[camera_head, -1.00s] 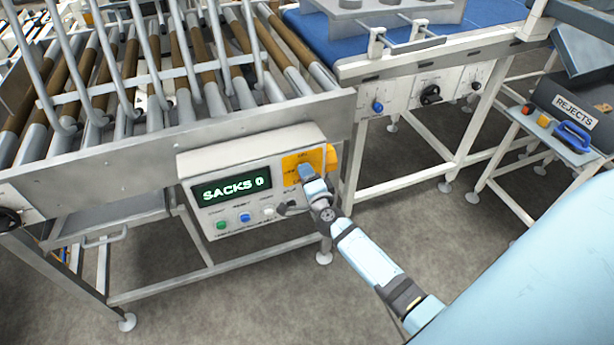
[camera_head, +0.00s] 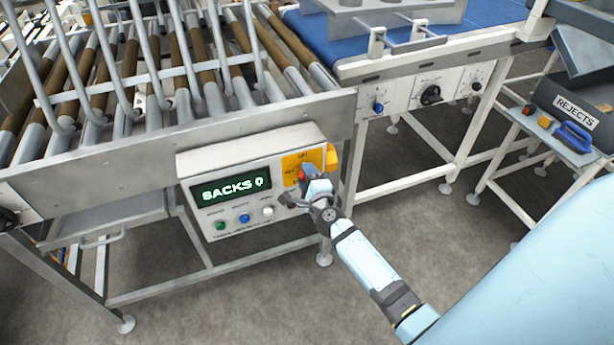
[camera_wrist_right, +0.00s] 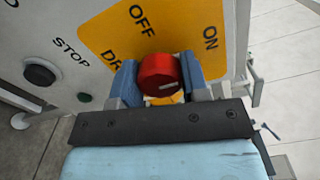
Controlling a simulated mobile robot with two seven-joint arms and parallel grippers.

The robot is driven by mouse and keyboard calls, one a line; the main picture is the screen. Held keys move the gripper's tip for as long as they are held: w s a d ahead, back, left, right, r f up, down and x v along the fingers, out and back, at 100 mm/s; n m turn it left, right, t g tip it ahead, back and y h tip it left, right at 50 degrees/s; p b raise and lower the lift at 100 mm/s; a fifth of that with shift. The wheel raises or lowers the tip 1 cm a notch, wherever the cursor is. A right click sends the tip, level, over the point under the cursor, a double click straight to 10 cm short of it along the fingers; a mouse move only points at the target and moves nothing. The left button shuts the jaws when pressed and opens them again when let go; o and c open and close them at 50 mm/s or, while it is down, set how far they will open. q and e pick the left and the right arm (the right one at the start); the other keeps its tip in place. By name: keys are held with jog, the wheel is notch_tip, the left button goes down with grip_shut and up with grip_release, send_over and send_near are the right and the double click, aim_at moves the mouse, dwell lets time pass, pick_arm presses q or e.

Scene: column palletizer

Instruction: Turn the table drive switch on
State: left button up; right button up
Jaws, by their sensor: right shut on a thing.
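The table drive switch is a red round knob (camera_wrist_right: 160,74) on a yellow plate (camera_wrist_right: 105,32) with the words OFF and ON. The knob bears a pale mark near its lower right rim. In the head view the red knob (camera_head: 302,175) shows at the tip of my right gripper (camera_head: 310,182), on the grey control box (camera_head: 240,165). In the wrist view the blue fingers of my right gripper (camera_wrist_right: 160,82) are on either side of the knob and shut on it. The lower part of the plate is hidden behind the gripper. My left gripper is not in view.
The box has a SACKS 0 display (camera_head: 230,187) and green, blue and white buttons below it. A roller conveyor (camera_head: 130,90) stands above. A blue belt (camera_head: 480,20) and a REJECTS stand (camera_head: 555,125) are at the right. Open floor lies in front.

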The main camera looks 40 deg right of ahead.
jog(key=o, duration=0.9)
jog(key=shift+s, duration=0.1)
jog(key=b+v, duration=0.1)
jog(key=v, duration=1.2)
jog(key=shift+s+a, duration=0.15)
jog(key=shift+s, duration=0.15)
